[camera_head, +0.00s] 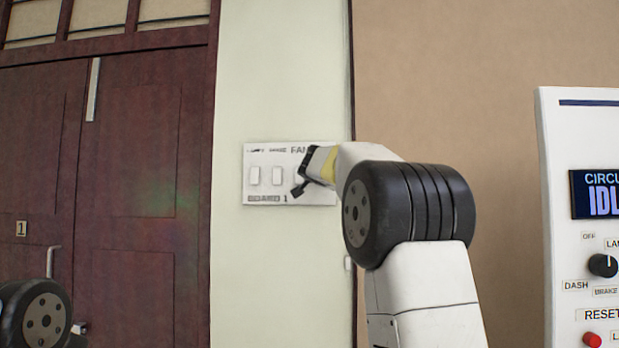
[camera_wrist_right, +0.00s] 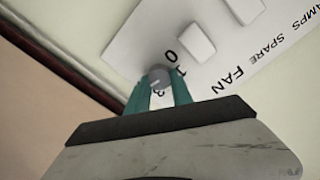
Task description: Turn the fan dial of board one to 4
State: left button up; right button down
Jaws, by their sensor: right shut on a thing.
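Board one (camera_head: 263,152) is a white panel on the pale wall, with switches in a row and FAN lettering at its right. My right gripper (camera_head: 303,174) is at the board's right part and covers the fan dial in the head view. In the right wrist view the small grey fan dial (camera_wrist_right: 159,76) sits between the teal fingers, which are shut on it. The figures 0, 1 and 3 show around the dial; other figures are hidden. I cannot clearly tell which figure its light mark points at. My left gripper is not clearly in view; only part of that arm shows.
A dark red double door (camera_head: 130,180) stands left of the board. At the right is a white panel (camera_head: 557,200) with a display, a black knob (camera_head: 602,265) and a red button (camera_head: 592,340). The wall below board one is mostly bare.

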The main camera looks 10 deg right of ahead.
jog(key=c, duration=1.1)
grip_release()
jog(key=shift+f, duration=0.1)
jog(key=v, duration=0.7)
jog(key=shift+s+a, duration=0.2)
jog(key=shift+s, duration=0.2)
